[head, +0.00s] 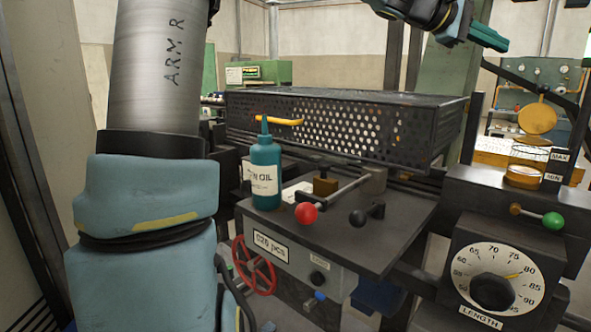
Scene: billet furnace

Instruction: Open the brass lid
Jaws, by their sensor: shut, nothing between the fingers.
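The brass lid (538,118) is a round, yellowish disc at the right. It stands raised, close to upright, above the back of a clear oil cup (528,158) with MAX and MIN labels beside it. Amber oil shows low in the cup. My gripper (490,37) is at the top right, above and to the left of the lid and apart from it. Its teal fingers are shut with nothing in them. Part of my arm is cut off by the top edge.
A perforated black guard (340,122) with a yellow handle spans the middle. A teal oil bottle (265,175) stands on the dark machine top near a red-knobbed lever (306,213). A green-knobbed lever (553,221) and a LENGTH dial (492,285) sit below the cup. A green post rises left of the lid.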

